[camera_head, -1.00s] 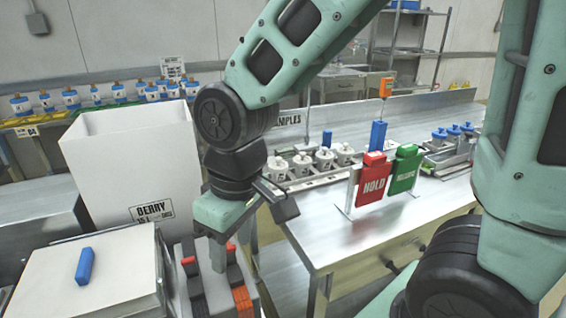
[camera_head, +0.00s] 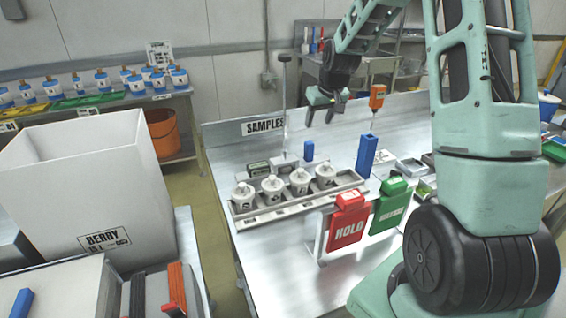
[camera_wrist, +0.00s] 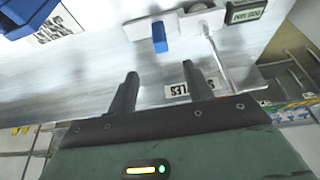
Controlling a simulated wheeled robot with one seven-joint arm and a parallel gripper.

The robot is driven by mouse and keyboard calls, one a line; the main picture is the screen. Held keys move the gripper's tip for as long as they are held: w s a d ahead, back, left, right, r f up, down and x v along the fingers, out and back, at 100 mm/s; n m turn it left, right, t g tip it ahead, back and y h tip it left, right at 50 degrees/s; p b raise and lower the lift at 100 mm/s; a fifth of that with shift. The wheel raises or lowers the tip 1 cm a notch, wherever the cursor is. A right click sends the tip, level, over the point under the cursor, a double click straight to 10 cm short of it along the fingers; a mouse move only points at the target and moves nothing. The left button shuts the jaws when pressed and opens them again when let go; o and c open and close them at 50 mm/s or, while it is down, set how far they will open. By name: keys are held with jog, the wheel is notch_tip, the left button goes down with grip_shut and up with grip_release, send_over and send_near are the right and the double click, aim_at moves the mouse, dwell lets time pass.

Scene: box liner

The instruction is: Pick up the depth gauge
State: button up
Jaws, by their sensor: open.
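No label names the depth gauge, so I cannot tell for sure which item it is. A thin upright rod with a dark cap (camera_head: 284,100) stands on a pale base at the back of the bench; the rod also shows in the wrist view (camera_wrist: 216,58). Near it lies a small dark box with a display (camera_head: 258,168), also in the wrist view (camera_wrist: 245,11). An orange-handled probe (camera_head: 377,97) stands above a blue upright block (camera_head: 367,156). My gripper (camera_head: 323,115) is open and empty above the bench; its fingers also show in the wrist view (camera_wrist: 160,73).
A small blue block (camera_head: 308,151) stands below my gripper, also in the wrist view (camera_wrist: 159,37). A rack (camera_head: 250,215) holds several white jars. Red HOLD (camera_head: 348,222) and green (camera_head: 389,207) signs stand in front. A white bin (camera_head: 85,185) is left.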

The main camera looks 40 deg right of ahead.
aim_at(310, 143)
jog(key=p+x, duration=0.3)
jog(key=x, duration=0.9)
jog(key=shift+w+f+p, duration=0.2)
jog(key=shift+f+p, duration=0.1)
jog(key=shift+p, duration=0.05)
grip_shut()
